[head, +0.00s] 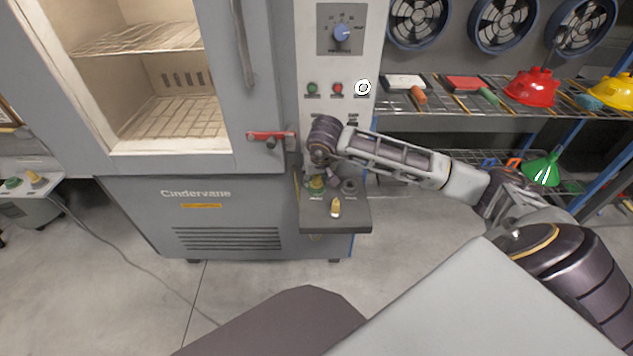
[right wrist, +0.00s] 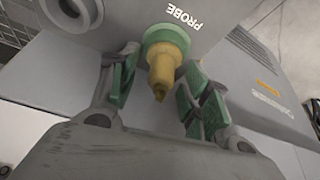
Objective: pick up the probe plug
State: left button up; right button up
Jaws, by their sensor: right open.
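The probe plug (right wrist: 165,68) is a yellow, stepped plug seated in a green collar, beside the printed word PROBE, in the right wrist view. In the head view, the plug and green collar (head: 317,184) sit on the grey ledge (head: 350,217) of the oven's control column, partly covered by my gripper. My right gripper (right wrist: 163,92) is open, with green-padded fingers on either side of the plug. Gaps show between the pads and the plug. In the head view my right gripper (head: 318,171) is over the back of the ledge, with its fingers partly hidden. My left gripper is out of view.
A grey socket (head: 349,187) and a yellow-topped piece (head: 336,208) are close by on the ledge. The red oven latch (head: 270,135) is left of my wrist. Wire shelves (head: 450,110) with funnels and tools stand at right.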

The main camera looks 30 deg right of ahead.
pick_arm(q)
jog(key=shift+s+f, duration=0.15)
pick_arm(e)
grip_shut()
dwell(0.4)
jog(key=shift+r, duration=0.15)
jog(key=shift+r, duration=0.55)
notch_tip(320, 180, up, 6)
jog(key=shift+r+p, duration=0.25)
jog(key=shift+p, duration=0.5)
jog(key=shift+r, duration=1.1)
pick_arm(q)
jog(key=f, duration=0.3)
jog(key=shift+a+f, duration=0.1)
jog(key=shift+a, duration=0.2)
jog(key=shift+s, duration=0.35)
